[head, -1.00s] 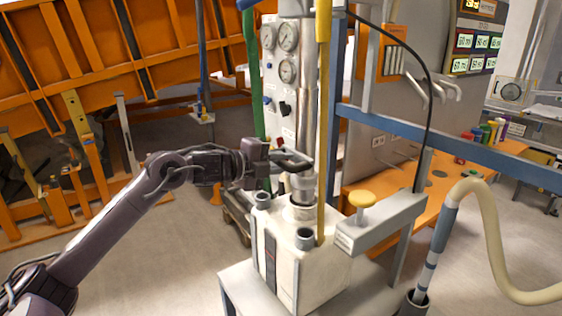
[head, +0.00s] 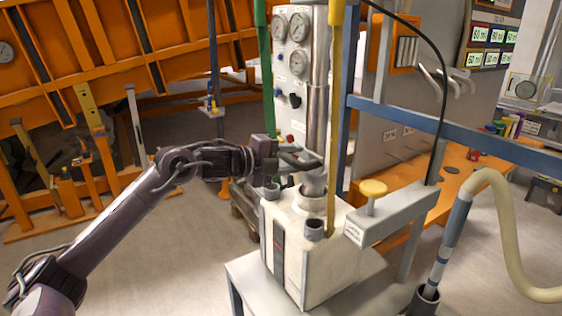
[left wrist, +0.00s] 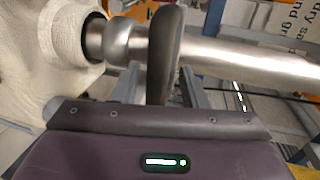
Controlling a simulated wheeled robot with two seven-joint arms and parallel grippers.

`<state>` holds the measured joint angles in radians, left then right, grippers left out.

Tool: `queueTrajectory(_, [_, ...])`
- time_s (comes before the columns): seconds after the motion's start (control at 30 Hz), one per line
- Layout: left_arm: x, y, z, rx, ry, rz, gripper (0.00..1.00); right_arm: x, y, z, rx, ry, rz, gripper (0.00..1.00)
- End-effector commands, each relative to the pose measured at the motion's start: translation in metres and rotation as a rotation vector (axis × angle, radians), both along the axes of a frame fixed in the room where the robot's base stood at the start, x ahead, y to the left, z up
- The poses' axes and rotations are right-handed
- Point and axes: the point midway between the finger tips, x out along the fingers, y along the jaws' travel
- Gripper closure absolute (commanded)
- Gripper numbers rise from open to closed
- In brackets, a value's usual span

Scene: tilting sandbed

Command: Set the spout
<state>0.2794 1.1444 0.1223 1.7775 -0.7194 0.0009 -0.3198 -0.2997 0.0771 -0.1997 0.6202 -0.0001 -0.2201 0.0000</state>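A steel pipe (head: 318,110) stands upright and runs down to a rounded collar (head: 313,184) on top of a white block-shaped housing (head: 290,262). I cannot tell for sure which part is the spout. My left gripper (head: 300,162) is at the pipe's lower end, just above the collar, with a dark finger crossing in front of the metal. In the left wrist view one dark finger (left wrist: 165,55) overlaps the steel pipe (left wrist: 240,62) beside its rounded collar (left wrist: 122,42). The other finger is not clearly seen, so its grip is unclear. My right gripper is out of view.
A yellow rod (head: 334,130) stands close to the right of the pipe. A grey arm with a yellow knob (head: 373,188) lies right of the housing. A beige hose (head: 495,205) curves at far right. A gauge panel (head: 293,75) is behind.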

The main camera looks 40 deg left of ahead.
Motion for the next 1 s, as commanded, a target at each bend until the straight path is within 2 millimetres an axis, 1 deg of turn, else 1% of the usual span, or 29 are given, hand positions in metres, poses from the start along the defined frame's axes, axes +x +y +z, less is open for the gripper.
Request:
queueTrajectory(0.1, [-0.009, 0.004, -0.003, 0.002, 0.001, 0.001, 0.61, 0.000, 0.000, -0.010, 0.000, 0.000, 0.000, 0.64])
queueTrajectory(0.3, [-0.032, 0.012, 0.002, 0.001, 0.001, -0.002, 0.61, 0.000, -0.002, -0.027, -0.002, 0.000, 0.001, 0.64])
queueTrajectory(0.6, [-0.060, 0.024, 0.011, 0.000, 0.000, -0.002, 0.61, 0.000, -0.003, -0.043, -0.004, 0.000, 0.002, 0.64])
queueTrajectory(0.8, [-0.067, 0.027, 0.014, 0.001, 0.002, -0.002, 0.61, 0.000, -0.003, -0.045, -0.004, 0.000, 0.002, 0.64])
queueTrajectory(1.0, [-0.068, 0.027, 0.015, 0.001, 0.002, -0.002, 0.61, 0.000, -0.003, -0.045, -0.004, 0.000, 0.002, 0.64])
